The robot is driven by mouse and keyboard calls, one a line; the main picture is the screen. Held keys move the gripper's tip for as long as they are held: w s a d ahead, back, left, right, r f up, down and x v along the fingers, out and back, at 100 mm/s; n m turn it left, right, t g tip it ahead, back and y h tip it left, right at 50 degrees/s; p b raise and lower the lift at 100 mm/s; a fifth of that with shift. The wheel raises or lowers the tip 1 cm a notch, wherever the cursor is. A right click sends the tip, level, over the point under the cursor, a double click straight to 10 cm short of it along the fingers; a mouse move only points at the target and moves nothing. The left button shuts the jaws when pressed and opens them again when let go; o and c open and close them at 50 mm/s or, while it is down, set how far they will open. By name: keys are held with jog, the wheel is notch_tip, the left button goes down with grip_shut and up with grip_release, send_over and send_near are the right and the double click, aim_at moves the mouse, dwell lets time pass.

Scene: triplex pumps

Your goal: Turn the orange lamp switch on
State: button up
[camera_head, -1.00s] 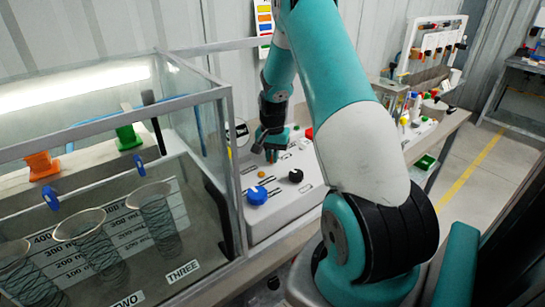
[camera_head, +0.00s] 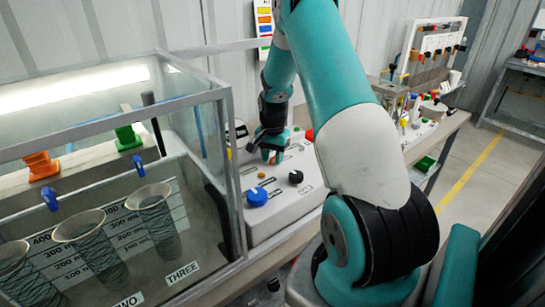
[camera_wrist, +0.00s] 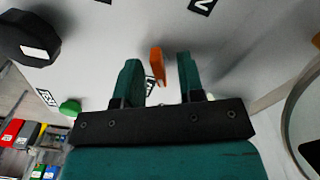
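The orange switch (camera_wrist: 157,65) stands up from the pale control panel between my two fingers in the wrist view. In the head view a small orange piece (camera_head: 272,160) shows at my fingertips, partly hidden by them. My gripper (camera_wrist: 159,70) is open, with a finger on each side of the switch and a visible gap on both sides. In the head view my gripper (camera_head: 267,153) is low over the back part of the white sloped panel (camera_head: 285,204).
A blue knob (camera_head: 257,197), a black knob (camera_head: 295,177) and a small orange round piece (camera_head: 261,174) sit on the panel's front. A red button (camera_head: 309,134) is behind. A glass-walled tank (camera_head: 228,170) with beakers stands close on the left.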

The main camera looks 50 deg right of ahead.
aim_at(272, 157)
notch_tip(272, 157, up, 17)
jog(key=b, duration=0.2)
jog(key=shift+r+b, duration=0.2)
jog(key=shift+b, duration=0.1)
dwell(0.7)
